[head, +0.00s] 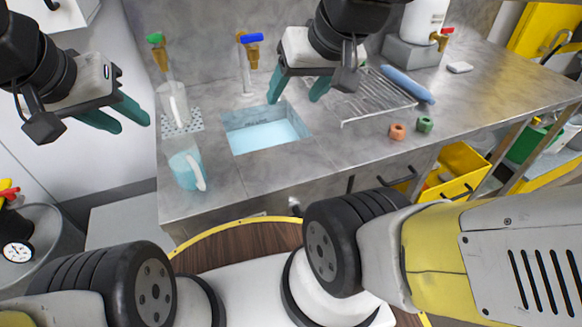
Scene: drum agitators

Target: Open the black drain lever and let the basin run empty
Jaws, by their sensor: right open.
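The basin (229,135) is set into the steel counter and holds pale blue water. I cannot pick out the black drain lever with certainty; a small dark upright part (350,184) shows on the counter's front, and a small grey fitting (294,204) sits lower, below the basin. My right gripper (293,99) is open and empty, its teal fingers pointing down above the basin's far right corner. My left gripper (134,126) is open and empty, left of the counter, with its fingers apart.
A jug with blue liquid (184,171) stands at front left. A wire rack (378,101), blue roll (407,85), orange nut (397,132) and green nut (425,124) lie right.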

